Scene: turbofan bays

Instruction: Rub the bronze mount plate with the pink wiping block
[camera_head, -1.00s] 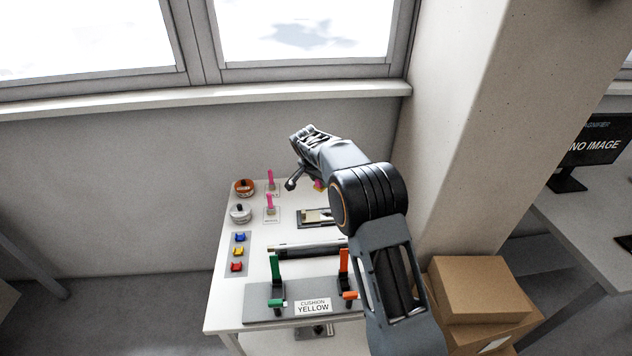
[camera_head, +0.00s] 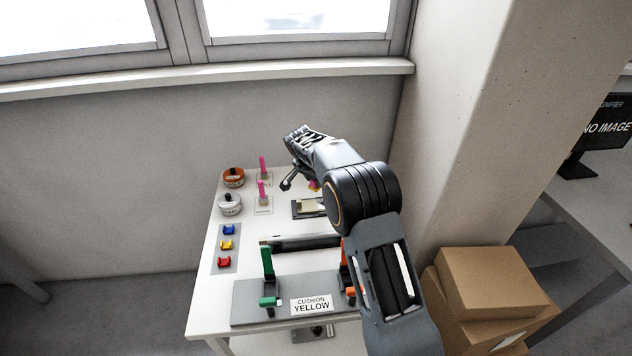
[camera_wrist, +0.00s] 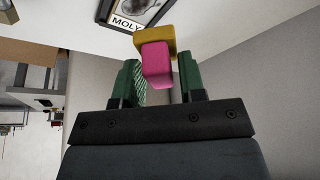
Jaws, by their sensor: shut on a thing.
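My gripper (camera_wrist: 160,82) has green fingers on either side of the pink wiping block (camera_wrist: 155,62). The block is pink with a yellow-gold layer at its far end. In the head view a small pink and yellow bit of the block (camera_head: 314,184) shows below my wrist, above the back of the white table. A pale tan plate (camera_head: 311,206) in a dark frame lies on the table just below it in the picture; it may be the bronze mount plate. My arm hides its right side. I cannot tell whether block and plate touch.
Two round pots, orange (camera_head: 233,177) and white (camera_head: 230,204), and two upright pink pieces (camera_head: 263,190) stand at the back left. Blue, yellow and red clips (camera_head: 227,245) are at left. A grey stand (camera_head: 250,300) with green and orange levers and a "CUSHION YELLOW" card is in front.

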